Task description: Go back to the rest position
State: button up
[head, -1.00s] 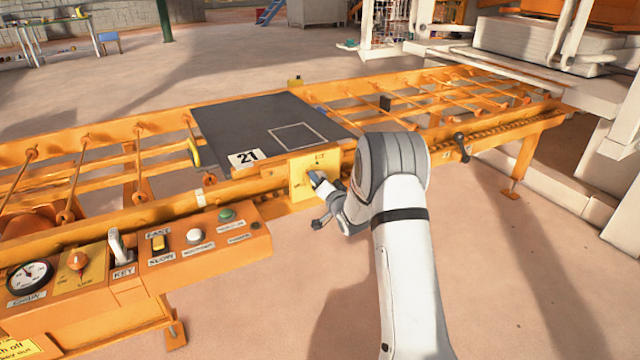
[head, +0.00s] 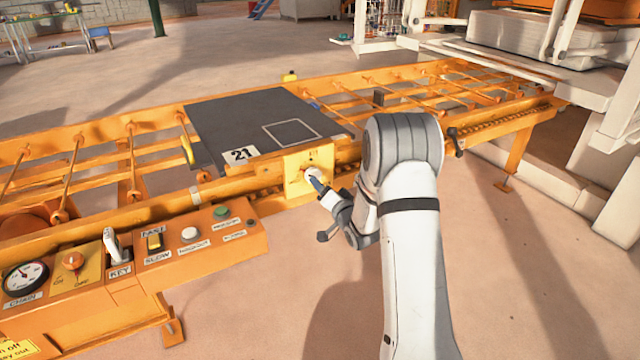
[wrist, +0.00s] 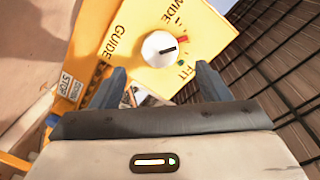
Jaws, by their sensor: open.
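My gripper (head: 322,203) is open and empty, just in front of and to the lower right of the yellow guide plate (head: 300,186) on the conveyor's near side. In the wrist view my two blue-grey fingers (wrist: 161,72) stand apart, below the white knob (wrist: 158,50), with nothing between them. The knob also shows in the head view (head: 311,174) and looks clear of the fingers. The rest position itself is not marked in view.
The orange roller conveyor (head: 90,190) runs along my front. A dark board (head: 245,115) with a "21" label lies on it. A control box (head: 190,255) with a key, switch and buttons stands at left. Open floor (head: 540,290) lies at right.

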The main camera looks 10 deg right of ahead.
jog(key=shift+s+d, duration=0.1)
jog(key=shift+s, duration=0.2)
jog(key=s+d+r+n+g+h+p, duration=0.1)
jog(key=s+r+g+h+p, duration=0.15)
jog(key=s+r+p, duration=0.55)
jog(key=s+r+n+g+h+p, duration=0.2)
jog(key=s+r+g+p, duration=0.15)
jog(key=r, duration=0.85)
jog(key=s+a+r+n+g+p, duration=0.1)
jog(key=s+r+g+p, duration=0.1)
jog(key=s, duration=0.8)
jog(key=s+a+r+n+g+p, duration=0.1)
jog(key=s+r+g+p, duration=0.2)
jog(key=s, duration=0.7)
jog(key=s+a+r+n+g+p, duration=0.1)
jog(key=s+r+n+g+p, duration=0.1)
jog(key=s+r+p, duration=0.3)
jog(key=s+r+g, duration=0.1)
jog(key=s+r, duration=0.2)
jog(key=s, duration=0.2)
jog(key=shift+s, duration=0.25)
jog(key=shift+c, duration=0.2)
